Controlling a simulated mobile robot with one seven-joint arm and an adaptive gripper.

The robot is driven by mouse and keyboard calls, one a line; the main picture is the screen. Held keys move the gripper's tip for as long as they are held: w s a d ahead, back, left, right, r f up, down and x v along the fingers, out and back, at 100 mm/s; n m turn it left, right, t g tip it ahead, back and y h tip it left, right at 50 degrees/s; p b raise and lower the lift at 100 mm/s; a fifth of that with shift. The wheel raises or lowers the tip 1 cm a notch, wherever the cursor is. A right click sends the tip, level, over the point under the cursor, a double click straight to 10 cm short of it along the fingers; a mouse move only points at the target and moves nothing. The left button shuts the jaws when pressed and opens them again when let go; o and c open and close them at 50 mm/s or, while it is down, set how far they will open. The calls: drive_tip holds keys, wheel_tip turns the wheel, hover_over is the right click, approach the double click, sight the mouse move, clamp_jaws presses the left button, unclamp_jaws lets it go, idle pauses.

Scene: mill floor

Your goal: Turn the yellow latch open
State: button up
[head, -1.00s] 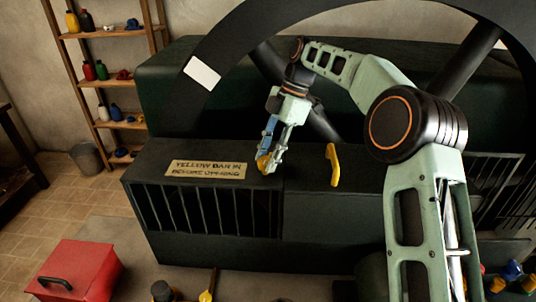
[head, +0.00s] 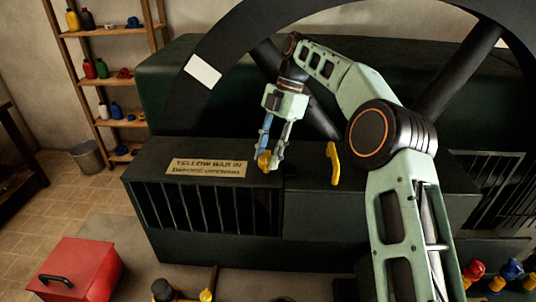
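A small yellow piece (head: 263,162) sits on top of the dark cabinet, near its front edge and just right of the sign. A longer curved yellow bar (head: 333,163) stands farther right at the cabinet's front edge, apart from my gripper. I cannot tell for certain which of the two is the latch. My gripper (head: 270,163) points down at the small yellow piece, with a gap showing between its blue left finger and pale right finger higher up. The tips overlap the piece in the picture, and I cannot tell whether they grip it.
A sign (head: 207,167) on the dark cabinet (head: 310,200) reads "YELLOW BAR IN BEFORE OPENING". A large dark wheel (head: 215,50) rises behind. A red box (head: 85,268) stands at lower left, shelves (head: 80,33) at back left. Bottles stand at lower right.

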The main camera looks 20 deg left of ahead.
drive_tip(key=o, duration=0.4)
drive_tip(key=shift+o, duration=0.2)
